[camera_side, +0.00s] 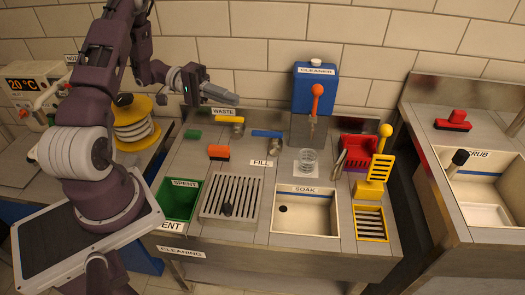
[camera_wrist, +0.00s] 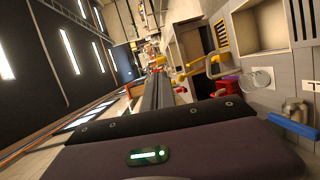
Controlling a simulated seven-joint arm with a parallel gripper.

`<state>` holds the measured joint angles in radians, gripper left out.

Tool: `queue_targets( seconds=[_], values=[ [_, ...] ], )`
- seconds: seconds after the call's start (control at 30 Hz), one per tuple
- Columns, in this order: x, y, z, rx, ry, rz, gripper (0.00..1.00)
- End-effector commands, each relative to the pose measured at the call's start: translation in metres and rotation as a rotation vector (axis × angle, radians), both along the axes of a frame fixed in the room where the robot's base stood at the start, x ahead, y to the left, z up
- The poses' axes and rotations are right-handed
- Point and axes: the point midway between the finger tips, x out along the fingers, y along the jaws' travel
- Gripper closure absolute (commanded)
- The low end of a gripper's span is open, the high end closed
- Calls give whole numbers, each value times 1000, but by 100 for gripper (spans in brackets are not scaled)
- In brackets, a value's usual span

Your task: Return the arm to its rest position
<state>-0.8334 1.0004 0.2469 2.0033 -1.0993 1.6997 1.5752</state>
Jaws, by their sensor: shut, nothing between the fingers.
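My gripper (camera_side: 232,98) is raised above the back left of the cleaning bench, near the white-tiled wall, pointing right. Its fingers are together and hold nothing. In the wrist view the closed fingers (camera_wrist: 158,90) point away over the room, with the bench tilted at the right. It is apart from everything on the bench; the yellow-handled waste tap (camera_side: 231,120) stands below it.
The blue cleaner dispenser (camera_side: 315,92) stands right of my gripper. A glass (camera_side: 307,160), red basket (camera_side: 358,150), yellow rack (camera_side: 376,178), soak basin (camera_side: 318,222), drain grate (camera_side: 232,198), green spent bin (camera_side: 180,200) and orange brush (camera_side: 219,153) lie lower. A yellow spool (camera_side: 135,125) stands left.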

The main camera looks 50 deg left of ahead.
Motion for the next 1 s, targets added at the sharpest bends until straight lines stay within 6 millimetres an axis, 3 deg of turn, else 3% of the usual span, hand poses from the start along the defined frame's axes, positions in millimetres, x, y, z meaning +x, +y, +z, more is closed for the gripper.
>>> queue_targets(
  seconds=[0.03,0.1,0.2,0.3,0.4,0.53,0.73,1.0],
  values=[
    [-3,-34,32,69,51,-124,100],
    [-22,-81,64,193,152,-280,100],
    [-63,-135,94,435,268,-434,100],
    [-110,-167,110,727,323,-487,100],
    [-151,-178,118,1024,299,-431,100],
    [-181,-174,125,1302,165,-248,100],
    [-194,-165,137,1436,-13,-29,100],
    [-194,-164,138,1443,-30,-6,100]
  ],
)
